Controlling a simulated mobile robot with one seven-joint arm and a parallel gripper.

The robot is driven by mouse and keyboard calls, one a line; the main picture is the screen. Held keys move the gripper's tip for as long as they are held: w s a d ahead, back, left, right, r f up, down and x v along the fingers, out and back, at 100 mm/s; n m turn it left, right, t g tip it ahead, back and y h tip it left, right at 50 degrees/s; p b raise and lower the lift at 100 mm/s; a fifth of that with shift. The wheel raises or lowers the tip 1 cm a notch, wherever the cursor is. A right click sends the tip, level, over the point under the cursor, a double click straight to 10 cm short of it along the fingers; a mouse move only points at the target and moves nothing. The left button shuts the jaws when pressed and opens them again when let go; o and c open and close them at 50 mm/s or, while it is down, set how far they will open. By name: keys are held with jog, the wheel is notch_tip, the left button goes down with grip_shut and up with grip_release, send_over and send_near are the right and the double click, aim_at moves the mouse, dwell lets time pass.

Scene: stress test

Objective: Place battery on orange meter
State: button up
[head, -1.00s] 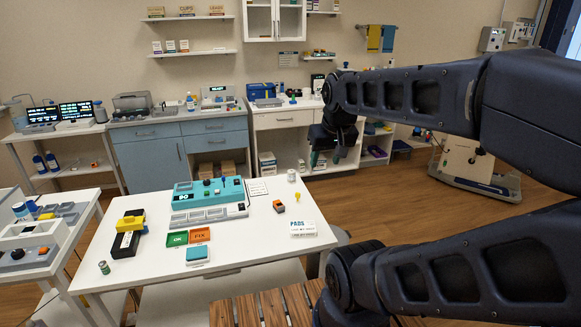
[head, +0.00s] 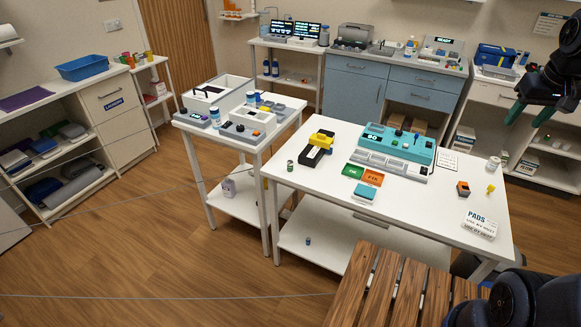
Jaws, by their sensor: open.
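A small orange and dark block (head: 463,188), which looks like the orange meter, sits on the right part of the white table (head: 330,196). A small green cylinder with a light top (head: 290,166) stands at the table's left edge and may be the battery. A small blue cylinder (head: 308,241) on the shelf below may also be one; both are too small to tell. My gripper (head: 530,112), with green fingers, is at the upper right, open and empty, raised and apart from the table things.
A teal device (head: 398,147) stands at the table's back. Green (head: 353,172) and orange (head: 373,177) trays, a yellow and black device (head: 318,149) and a PADS packet (head: 479,223) lie around it. A wooden slatted surface (head: 385,290) is in front. Floor at left is open.

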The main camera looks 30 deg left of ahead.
jog(key=w+a+f+n+g, duration=0.1)
jog(key=w+a+f+n, duration=0.3)
jog(key=a, duration=0.6)
jog(key=w+a+f+n, duration=0.1)
jog(key=w+a, duration=0.5)
jog(key=a, duration=0.4)
jog(key=w+a+f+n+g, duration=0.1)
jog(key=w+a+f+n, duration=0.2)
jog(key=a, duration=0.7)
jog(key=n+g, duration=0.2)
jog(key=n, duration=0.3)
send_over(290, 161)
jog(key=shift+h, duration=0.3)
jog(key=f, duration=2.3)
jog(key=shift+s+d+f, duration=0.1)
jog(key=shift+s, duration=0.1)
notch_tip(290, 161, down, 10)
jog(key=shift+w+f, duration=0.15)
grip_shut()
